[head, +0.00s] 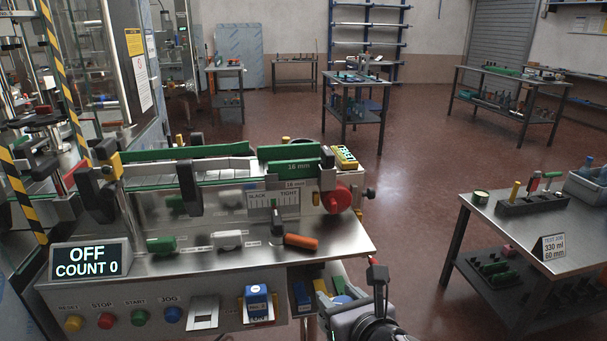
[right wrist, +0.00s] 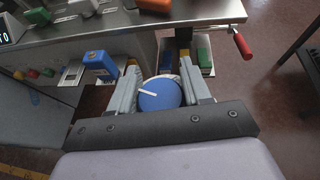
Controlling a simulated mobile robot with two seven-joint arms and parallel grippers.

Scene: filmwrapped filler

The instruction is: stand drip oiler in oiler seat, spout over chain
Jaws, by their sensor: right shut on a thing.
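In the right wrist view, my right gripper (right wrist: 158,84) is shut on a round blue thing with a white stripe on top, which looks like the drip oiler (right wrist: 160,97). The oiler's lower part is hidden. The oiler is away from the conveyor (head: 190,168). I cannot pick out the oiler seat or the chain for certain. My left gripper is not in view.
A display reading OFF (head: 90,261) and an orange handle (head: 301,242) are on the bench (head: 215,262). A blue block (head: 257,302) sits at the front panel. Coloured blocks lie low beside my gripper. A side table (head: 500,225) is right. Floor between is clear.

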